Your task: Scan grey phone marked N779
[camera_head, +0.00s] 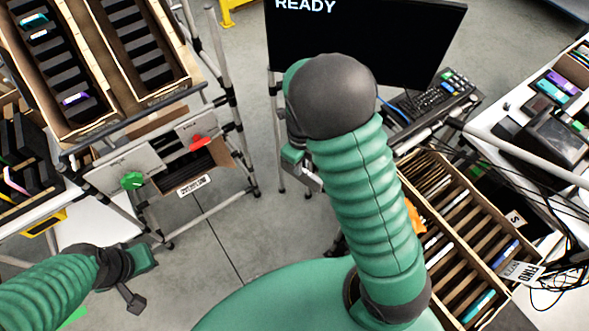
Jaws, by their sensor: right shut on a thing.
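My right gripper (303,170) is beyond my bulky green arm at the middle of the head view. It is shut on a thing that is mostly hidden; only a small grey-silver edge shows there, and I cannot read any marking. I cannot tell whether this is the grey phone N779. My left gripper (140,279) is low at the left, over the floor, and holds nothing that I can see. A black monitor (365,45) at the top shows READY. No scanner can be made out clearly.
Slotted cartons (75,115) with a few phones stand tilted on a rack at the upper left. Another slotted carton (497,290) with slim devices is at the right, near my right arm. A keypad (440,95) and a cluttered table with loose cables lie right. Open floor (215,225) lies between.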

